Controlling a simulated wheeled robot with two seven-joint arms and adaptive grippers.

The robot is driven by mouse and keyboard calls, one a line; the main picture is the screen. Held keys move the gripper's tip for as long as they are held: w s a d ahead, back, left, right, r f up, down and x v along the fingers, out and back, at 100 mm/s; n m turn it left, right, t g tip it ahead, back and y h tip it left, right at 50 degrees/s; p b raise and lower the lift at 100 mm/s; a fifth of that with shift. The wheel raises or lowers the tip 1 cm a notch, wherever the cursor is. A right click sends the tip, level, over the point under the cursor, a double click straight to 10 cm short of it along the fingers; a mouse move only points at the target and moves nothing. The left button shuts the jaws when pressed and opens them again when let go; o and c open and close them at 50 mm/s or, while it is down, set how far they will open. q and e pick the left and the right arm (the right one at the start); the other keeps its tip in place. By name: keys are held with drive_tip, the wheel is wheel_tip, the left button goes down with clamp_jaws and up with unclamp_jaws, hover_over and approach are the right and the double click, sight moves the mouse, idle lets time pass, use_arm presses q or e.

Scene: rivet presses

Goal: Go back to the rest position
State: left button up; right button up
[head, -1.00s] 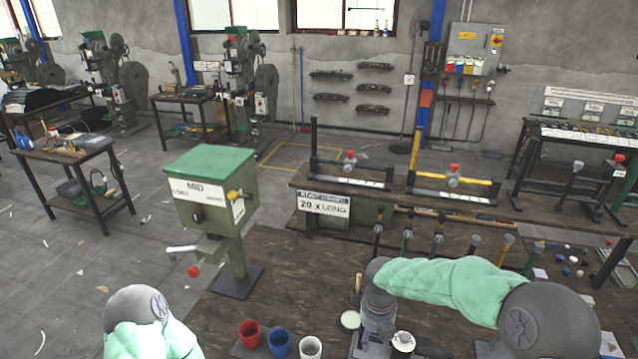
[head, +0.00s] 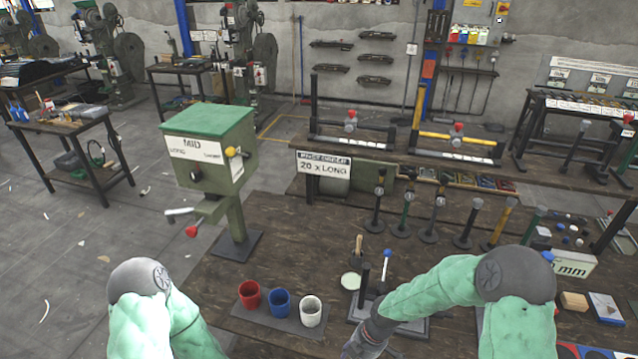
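My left arm (head: 160,310) shows only as a bent elbow in a green sleeve at the bottom left of the head view; its gripper is out of the frame. My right arm (head: 440,290) comes in at the bottom right and bends down and left. Its dark wrist (head: 368,335) leaves at the bottom edge, in front of a dark fixture plate (head: 410,327) with a blue-topped lever (head: 386,270). The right gripper is below the frame, so its fingers and anything in them are hidden.
On the wooden bench stand a green-topped press (head: 210,150), a red cup (head: 249,294), a blue cup (head: 279,303) and a white cup (head: 311,311). Several upright tools (head: 407,215) line the rack behind. A white "mm" sign (head: 568,263) and small blocks lie at the right.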

drive_tip(key=s+f+m+b, duration=0.3)
drive_tip(key=s+f+m, duration=0.4)
drive_tip(key=f+m, duration=0.2)
drive_tip(key=s+f+m+t+y+b, duration=0.1)
drive_tip(key=s+f+m+b, duration=0.3)
drive_tip(key=s+f+m, duration=0.3)
wheel_tip(320, 180, down, 2)
drive_tip(key=m, duration=0.5)
drive_tip(key=shift+f+m, duration=0.15)
drive_tip(key=shift+m, duration=0.15)
